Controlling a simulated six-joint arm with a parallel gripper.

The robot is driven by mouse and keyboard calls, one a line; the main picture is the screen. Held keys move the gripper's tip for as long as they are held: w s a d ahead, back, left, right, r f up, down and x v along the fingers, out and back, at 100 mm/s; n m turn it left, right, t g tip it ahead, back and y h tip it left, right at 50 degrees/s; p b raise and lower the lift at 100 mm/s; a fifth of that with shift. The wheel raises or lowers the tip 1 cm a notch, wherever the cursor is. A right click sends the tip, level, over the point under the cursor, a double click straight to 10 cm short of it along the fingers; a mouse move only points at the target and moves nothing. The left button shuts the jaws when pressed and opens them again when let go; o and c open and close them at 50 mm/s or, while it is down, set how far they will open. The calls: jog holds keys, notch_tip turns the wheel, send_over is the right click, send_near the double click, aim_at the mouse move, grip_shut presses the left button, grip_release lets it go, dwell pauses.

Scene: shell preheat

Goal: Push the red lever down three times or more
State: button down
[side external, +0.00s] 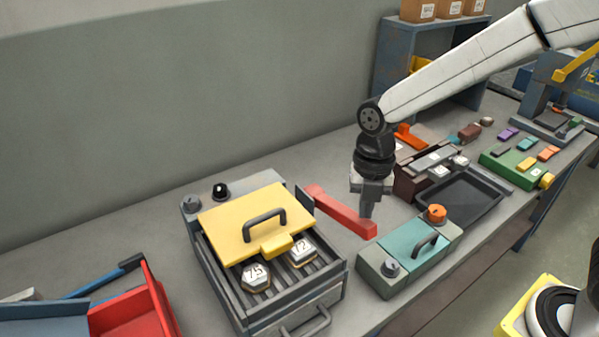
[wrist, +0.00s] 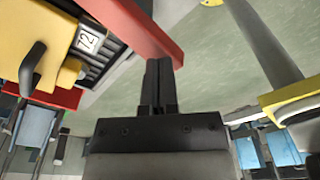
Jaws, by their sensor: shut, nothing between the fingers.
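The red lever (side external: 342,212) is a long flat bar that runs from the right side of the grill box toward the front right. It slopes slightly down to its free end. My gripper (side external: 366,212) is shut and empty, pointing down at the lever's free end. Its tips look to be at or just behind that end; I cannot tell whether they touch it. In the wrist view the red lever (wrist: 137,28) crosses the top, and my shut fingers (wrist: 158,65) reach up to its end.
The grill box (side external: 250,312) with a yellow lid (side external: 243,222) and two numbered hexagonal pieces stands left of the lever. A red bin (side external: 130,308) is far left.

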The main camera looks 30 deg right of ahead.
aim_at(363, 223)
jog(key=shift+f, duration=0.1)
dwell(0.3)
jog(key=shift+f, duration=2.2)
jog(key=shift+w+d+r, duration=0.3)
jog(key=shift+w+d, duration=0.2)
jog(key=shift+w, duration=0.1)
jog(key=shift+w+d+r, duration=0.25)
jog(key=shift+w+d, duration=0.25)
jog(key=shift+w, duration=0.05)
notch_tip(363, 223, up, 8)
jog(key=shift+w+d, duration=0.25)
jog(key=shift+w, duration=0.05)
